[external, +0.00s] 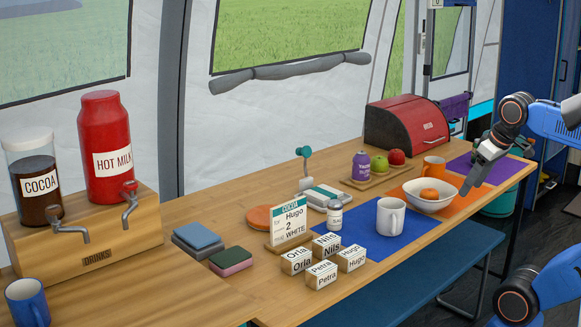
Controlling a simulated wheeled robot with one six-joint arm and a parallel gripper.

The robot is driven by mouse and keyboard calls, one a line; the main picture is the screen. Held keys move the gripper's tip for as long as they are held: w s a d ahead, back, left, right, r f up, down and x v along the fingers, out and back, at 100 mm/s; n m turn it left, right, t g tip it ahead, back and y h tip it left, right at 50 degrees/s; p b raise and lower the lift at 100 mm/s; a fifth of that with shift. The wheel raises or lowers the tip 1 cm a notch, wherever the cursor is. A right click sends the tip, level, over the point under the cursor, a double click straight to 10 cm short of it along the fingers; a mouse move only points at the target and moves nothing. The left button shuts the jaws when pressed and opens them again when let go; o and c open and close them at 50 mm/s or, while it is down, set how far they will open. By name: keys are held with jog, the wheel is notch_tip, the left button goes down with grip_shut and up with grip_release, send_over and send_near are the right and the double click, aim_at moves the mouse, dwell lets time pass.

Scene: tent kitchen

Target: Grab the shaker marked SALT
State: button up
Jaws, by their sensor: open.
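A small white shaker (334,216) with a grey top stands upright on the left part of the blue mat (375,238), beside the white mug (391,216). Its label is too small to read for sure, and I see no clear SALT marking. A purple bottle (360,166) with a pale label stands on a small wooden board farther back. My gripper (465,189) points down over the right side of the table, just right of the white bowl (430,198). It is open and empty, well apart from the small shaker.
Several name blocks (323,274) and a COCOA order card (290,223) stand left of the shaker. Apples (379,165) sit on the board. An orange mug (434,167) and red bread box (406,125) stand behind. Drink dispensers (106,150) fill the left end.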

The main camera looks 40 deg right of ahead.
aim_at(335, 214)
jog(key=w+a+r+n+t+y, duration=0.1)
jog(key=w+a+r+t+y, duration=0.25)
jog(key=w+a, duration=0.4)
jog(key=w+a+r+n+t+y, duration=0.1)
jog(key=w+a+r+t+y, duration=0.3)
jog(key=a, duration=0.7)
jog(key=w+a+r+n+t+y, duration=0.1)
jog(key=w+a+r+t, duration=0.1)
jog(key=w+a+r, duration=0.5)
notch_tip(335, 214, down, 19)
jog(key=s+m+h, duration=0.1)
jog(key=m+h, duration=0.3)
jog(key=h, duration=0.6)
jog(key=shift+g+y, duration=0.35)
jog(key=x, duration=1.6)
jog(key=shift+w+a+f, duration=0.1)
jog(key=shift+w, duration=0.05)
jog(key=c, duration=1.2)
